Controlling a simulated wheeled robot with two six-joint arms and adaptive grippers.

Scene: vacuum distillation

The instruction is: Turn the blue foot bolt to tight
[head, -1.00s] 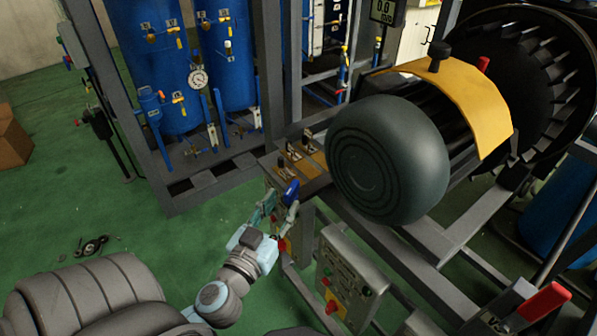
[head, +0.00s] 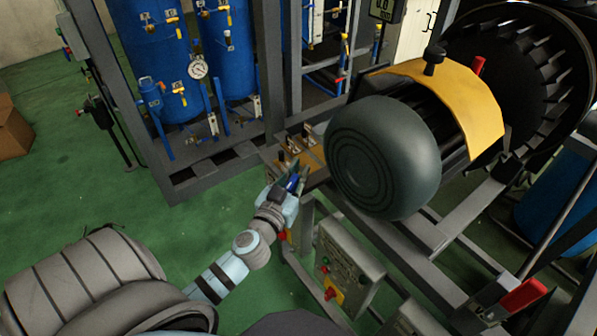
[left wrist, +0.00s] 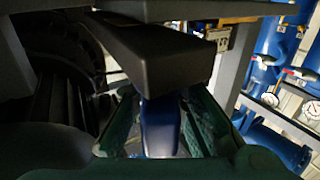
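The blue foot bolt (head: 292,182) is a small blue handle at the corner of the metal frame, left of the large grey rounded drum, in the head view. My left gripper (head: 291,190) is at it and hides part of it. In the left wrist view the blue handle (left wrist: 160,128) stands between the two teal fingers (left wrist: 160,140) of my left gripper, under a dark beam. The fingers look apart, with narrow dark gaps beside the handle. Contact is unclear. My right gripper is not in view.
The grey drum (head: 383,160) and its frame are right of the gripper. A control box (head: 345,265) with buttons hangs below on the right. Small levers (head: 293,150) stand on the frame just above. Blue tanks (head: 150,60) stand behind. Green floor (head: 200,220) is clear at left.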

